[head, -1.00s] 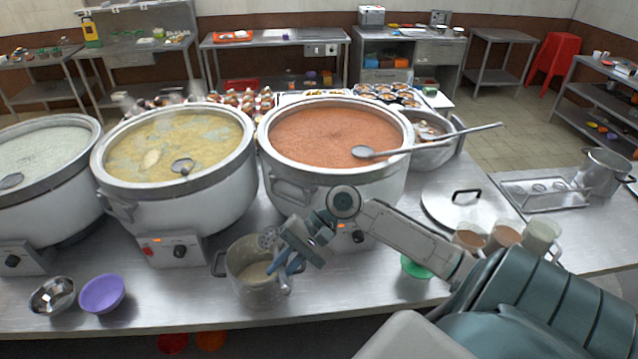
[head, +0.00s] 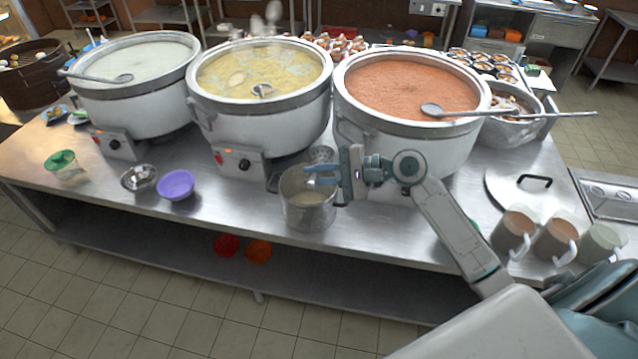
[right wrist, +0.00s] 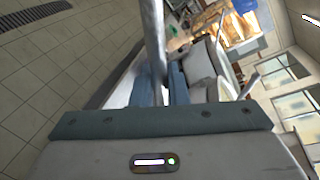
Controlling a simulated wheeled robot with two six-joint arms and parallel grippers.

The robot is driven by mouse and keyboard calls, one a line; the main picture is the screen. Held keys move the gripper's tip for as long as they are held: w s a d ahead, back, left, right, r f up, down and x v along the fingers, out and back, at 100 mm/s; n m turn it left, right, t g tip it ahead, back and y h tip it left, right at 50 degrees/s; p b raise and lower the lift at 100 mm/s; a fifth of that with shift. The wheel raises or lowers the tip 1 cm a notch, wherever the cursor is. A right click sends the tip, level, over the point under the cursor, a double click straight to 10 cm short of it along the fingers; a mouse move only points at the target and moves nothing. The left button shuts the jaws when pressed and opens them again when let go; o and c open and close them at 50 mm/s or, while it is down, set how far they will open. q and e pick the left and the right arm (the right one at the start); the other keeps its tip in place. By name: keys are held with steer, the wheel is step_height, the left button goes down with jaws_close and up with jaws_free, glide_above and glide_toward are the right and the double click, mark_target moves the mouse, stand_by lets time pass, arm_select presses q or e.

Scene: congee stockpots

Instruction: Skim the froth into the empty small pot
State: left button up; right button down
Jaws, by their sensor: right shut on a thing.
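The small steel pot (head: 308,212) stands on the counter in front of the big pots, with a pale beige layer visible inside. My right gripper (head: 322,175) is just above the pot's rim, shut on a metal handle. A perforated skimmer head (head: 321,154) shows beside the fingers, at the pot's far side. In the right wrist view the metal skimmer handle (right wrist: 154,45) runs up from between the blue fingers (right wrist: 161,88). My left gripper is out of view.
A white-congee stockpot (head: 135,65) with a ladle stands left, a red-orange one (head: 412,88) with a ladle right. A purple bowl (head: 176,185) and a metal bowl (head: 139,178) lie left of the small pot. Mugs (head: 513,232) and a lid (head: 522,188) are right.

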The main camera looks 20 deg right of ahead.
steer(key=shift+s+d, duration=0.1)
steer(key=shift+d+r, duration=0.1)
steer(key=shift+r, duration=2.4)
